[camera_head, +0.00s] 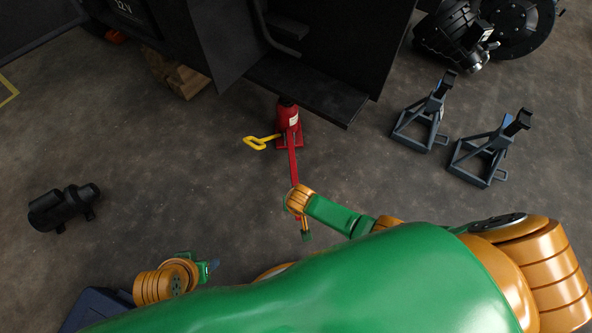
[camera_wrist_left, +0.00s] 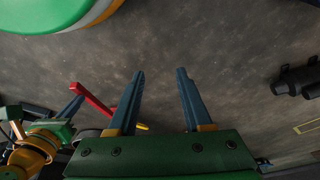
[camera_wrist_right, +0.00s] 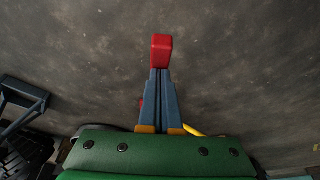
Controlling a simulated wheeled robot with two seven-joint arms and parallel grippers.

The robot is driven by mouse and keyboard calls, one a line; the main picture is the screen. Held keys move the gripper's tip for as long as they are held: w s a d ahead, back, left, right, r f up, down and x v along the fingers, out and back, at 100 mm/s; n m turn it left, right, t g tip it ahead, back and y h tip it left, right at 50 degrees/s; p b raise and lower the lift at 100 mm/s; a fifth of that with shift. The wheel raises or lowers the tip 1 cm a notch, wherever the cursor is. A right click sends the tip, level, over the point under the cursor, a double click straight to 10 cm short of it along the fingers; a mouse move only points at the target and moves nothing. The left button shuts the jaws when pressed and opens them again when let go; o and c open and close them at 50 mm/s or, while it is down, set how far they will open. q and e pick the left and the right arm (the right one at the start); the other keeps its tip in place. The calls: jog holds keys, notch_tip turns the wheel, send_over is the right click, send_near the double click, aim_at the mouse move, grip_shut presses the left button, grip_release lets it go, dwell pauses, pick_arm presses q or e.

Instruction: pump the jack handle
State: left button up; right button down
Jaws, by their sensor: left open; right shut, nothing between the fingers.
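The red bottle jack (camera_head: 288,117) stands upright at the edge of the dark forklift body. Its long red handle (camera_head: 292,165) reaches toward me and ends near my right wrist. My right gripper (camera_wrist_right: 160,72) is shut with nothing between its fingers. The handle's red end (camera_wrist_right: 161,50) shows just past the fingertips in the right wrist view; I cannot tell whether they touch. In the left wrist view the handle (camera_wrist_left: 92,101) runs beside the right gripper's blue fingers. My left gripper (camera_wrist_left: 160,72) is open and empty, low on the left in the head view (camera_head: 214,266), away from the jack.
A yellow bent bar (camera_head: 261,141) lies beside the jack's left side. Two jack stands (camera_head: 424,118) (camera_head: 488,152) stand to the right. A black cylinder part (camera_head: 62,207) lies at left. Wooden blocks (camera_head: 185,80) sit by the forklift. The floor between is clear.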

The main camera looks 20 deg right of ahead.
jog(key=f, duration=0.1)
jog(key=f+b, duration=0.1)
jog(key=shift+s+a+f, duration=0.1)
jog(key=shift+s+f, duration=0.2)
jog(key=shift+s, duration=0.1)
jog(key=shift+s+f+b, duration=0.25)
jog(key=shift+f+b, duration=0.75)
jog(key=shift+f, duration=0.05)
pick_arm(q)
jog(key=w+d+r+t+h+b, duration=0.1)
jog(key=w+d+r+t, duration=0.1)
jog(key=w+r+t, duration=0.5)
jog(key=w+d+r+t+h+b, duration=0.1)
jog(key=w+d+r+t+h, duration=0.15)
jog(key=w+r+t, duration=0.55)
jog(key=s+r+m+t+h+b, duration=0.1)
jog(key=s+r+t, duration=0.3)
jog(key=r, duration=0.6)
jog(key=s+d+r+m+t+h+b, duration=0.1)
jog(key=s+r+t+h, duration=0.2)
jog(key=r, duration=0.7)
jog(key=shift+s+r+m+t+h, duration=0.15)
jog(key=shift+s+m+t+h, duration=0.2)
jog(key=shift+t+h, duration=0.25)
pick_arm(e)
jog(key=f, duration=0.2)
jog(key=s+f, duration=0.1)
jog(key=f, duration=0.2)
jog(key=shift+f, duration=0.1)
